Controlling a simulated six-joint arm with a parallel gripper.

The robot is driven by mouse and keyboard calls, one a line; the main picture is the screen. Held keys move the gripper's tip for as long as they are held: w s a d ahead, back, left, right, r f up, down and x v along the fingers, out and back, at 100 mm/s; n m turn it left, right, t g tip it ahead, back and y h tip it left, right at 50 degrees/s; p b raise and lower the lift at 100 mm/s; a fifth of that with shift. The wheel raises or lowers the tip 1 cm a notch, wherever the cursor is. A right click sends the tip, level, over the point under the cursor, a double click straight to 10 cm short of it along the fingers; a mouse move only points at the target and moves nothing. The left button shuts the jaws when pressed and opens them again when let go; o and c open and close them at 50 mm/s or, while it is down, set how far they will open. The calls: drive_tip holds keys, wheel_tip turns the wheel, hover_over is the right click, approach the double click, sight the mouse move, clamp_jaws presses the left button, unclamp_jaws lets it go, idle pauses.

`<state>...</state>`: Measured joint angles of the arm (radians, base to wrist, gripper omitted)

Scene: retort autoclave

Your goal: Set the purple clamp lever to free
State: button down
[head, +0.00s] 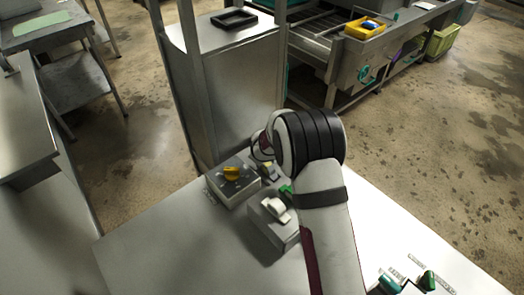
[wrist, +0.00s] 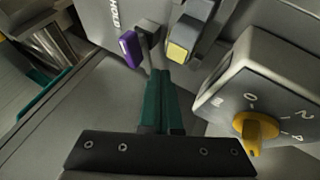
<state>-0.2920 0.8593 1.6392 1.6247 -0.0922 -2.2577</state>
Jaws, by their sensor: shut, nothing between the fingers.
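The purple clamp lever (wrist: 130,48) shows in the wrist view at the upper middle. Its purple end sits just below the printed word HOLD, beside a grey mounting part. No FREE marking is readable. My gripper (wrist: 161,76) has its green fingers together with nothing between them. The fingertips are close to the lever, below and to its right in the picture; I cannot tell whether they touch it. In the head view my arm hides the lever, and I cannot make out the fingertips clearly.
A grey box with a yellow dial (wrist: 256,130) stands right of my fingers; the dial also shows in the head view (head: 232,173). A yellow-faced grey part (wrist: 177,52) is beside the lever. A white-handled switch (head: 274,207) stands nearby. The bench front (head: 160,250) is clear.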

drive_tip(key=x, duration=0.4)
drive_tip(key=shift+w, duration=0.1)
